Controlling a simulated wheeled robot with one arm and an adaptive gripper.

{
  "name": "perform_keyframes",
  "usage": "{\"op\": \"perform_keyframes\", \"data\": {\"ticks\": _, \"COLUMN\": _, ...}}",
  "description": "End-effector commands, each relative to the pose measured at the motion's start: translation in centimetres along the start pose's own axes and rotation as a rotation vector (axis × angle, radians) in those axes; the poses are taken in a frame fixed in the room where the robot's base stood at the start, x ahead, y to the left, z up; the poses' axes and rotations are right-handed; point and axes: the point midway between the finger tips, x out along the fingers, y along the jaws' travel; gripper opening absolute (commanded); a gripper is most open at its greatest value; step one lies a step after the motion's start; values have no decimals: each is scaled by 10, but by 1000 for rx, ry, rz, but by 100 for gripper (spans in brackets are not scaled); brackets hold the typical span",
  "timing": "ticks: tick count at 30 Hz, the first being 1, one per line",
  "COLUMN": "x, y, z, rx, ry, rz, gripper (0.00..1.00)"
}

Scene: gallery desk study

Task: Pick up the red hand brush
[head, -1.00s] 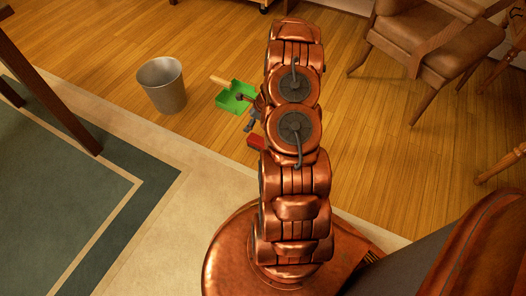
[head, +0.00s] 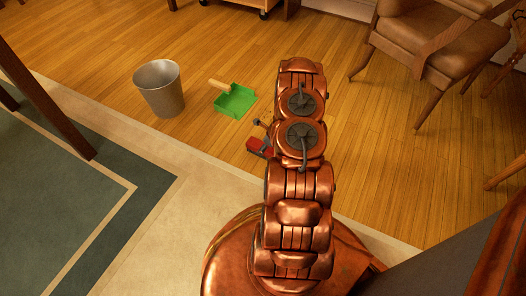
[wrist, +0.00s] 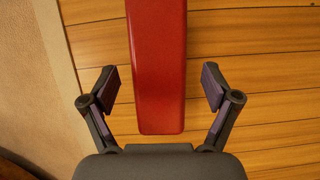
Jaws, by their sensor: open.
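The red hand brush (head: 256,146) lies on the wooden floor just left of my arm in the head view, partly hidden by my arm and gripper. In the wrist view, a long red part of the brush (wrist: 157,65) runs from the top edge down to just above the gripper's palm. My gripper (wrist: 160,85) is open, with one finger on each side of the red part. A gap shows between each finger and the brush. My arm hides most of the gripper in the head view.
A green dustpan (head: 236,101) with a wooden handle lies beyond the brush. A grey metal bin (head: 160,88) stands to its left. A pale-bordered rug (head: 150,190) lies in front. A brown armchair (head: 440,45) stands at the right. The floor between is clear.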

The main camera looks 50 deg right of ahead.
Motion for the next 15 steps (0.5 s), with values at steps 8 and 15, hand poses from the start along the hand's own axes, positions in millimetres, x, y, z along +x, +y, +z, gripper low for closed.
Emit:
{"op": "perform_keyframes", "data": {"ticks": 8, "x": 32, "y": 0, "z": -4, "rx": -1, "ry": 0, "rz": -1, "gripper": 88}}
{"op": "perform_keyframes", "data": {"ticks": 15, "x": 33, "y": 1, "z": -2, "rx": -1, "ry": 0, "rz": 0, "gripper": 88}}
